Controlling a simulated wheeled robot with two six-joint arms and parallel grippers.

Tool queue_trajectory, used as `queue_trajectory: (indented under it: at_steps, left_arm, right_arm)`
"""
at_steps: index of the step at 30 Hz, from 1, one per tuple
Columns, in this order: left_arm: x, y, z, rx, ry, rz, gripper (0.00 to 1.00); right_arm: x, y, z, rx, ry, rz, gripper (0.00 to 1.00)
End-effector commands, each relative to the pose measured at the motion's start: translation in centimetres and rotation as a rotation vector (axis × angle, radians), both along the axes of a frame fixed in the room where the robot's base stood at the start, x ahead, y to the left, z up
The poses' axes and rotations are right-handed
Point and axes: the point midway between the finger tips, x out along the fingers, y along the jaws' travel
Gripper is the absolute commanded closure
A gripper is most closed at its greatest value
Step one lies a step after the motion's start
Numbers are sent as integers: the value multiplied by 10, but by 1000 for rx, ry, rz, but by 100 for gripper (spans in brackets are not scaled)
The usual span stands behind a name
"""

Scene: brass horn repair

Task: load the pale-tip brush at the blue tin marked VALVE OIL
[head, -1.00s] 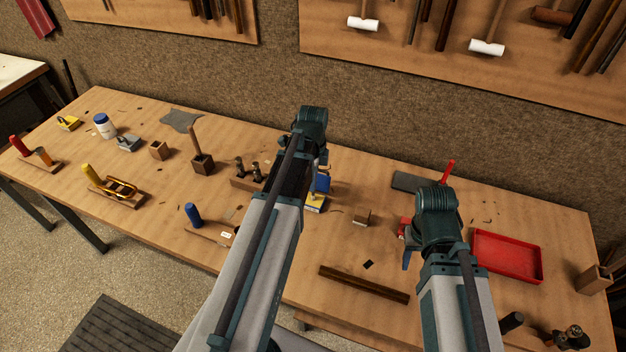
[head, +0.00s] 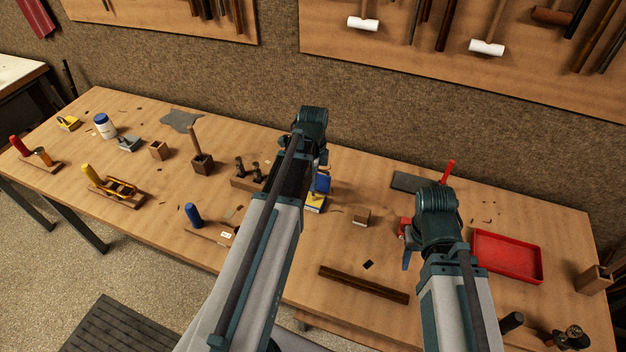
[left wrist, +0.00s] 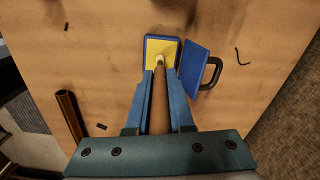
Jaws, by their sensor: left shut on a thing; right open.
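The blue tin (left wrist: 150,40) with a yellow inside stands open on the bench in the left wrist view. Its blue lid (left wrist: 195,65) with a dark handle is beside it. In the head view the tin (head: 315,206) is partly hidden by my left arm; I cannot read its marking. My left gripper (left wrist: 160,75) is shut on the brush (left wrist: 160,100), a brown wooden handle with a pale tip. The tip appears over the yellow inside near the tin's edge; I cannot tell whether it touches. My right gripper (head: 407,258) is open, mostly hidden behind my right arm.
A small wooden block (head: 361,217) stands right of the tin, and a wooden rack (head: 247,182) stands left. A long brown strip (head: 363,284) lies in front. A red tray (head: 508,257) is at the right.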

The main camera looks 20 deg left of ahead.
Motion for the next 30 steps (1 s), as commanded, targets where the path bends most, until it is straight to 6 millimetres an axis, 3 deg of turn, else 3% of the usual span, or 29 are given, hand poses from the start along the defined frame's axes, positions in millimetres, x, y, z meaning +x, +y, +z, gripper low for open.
queue_trajectory:
  at_steps: [24, 30]
  left_arm:
    - [0, 0, 63, 1, -2, 0, 100]
    - [1, 0, 70, 1, -2, 0, 100]
  right_arm:
    - [0, 0, 63, 0, 0, 0, 50]
    - [0, 0, 70, 0, 0, 1, 50]
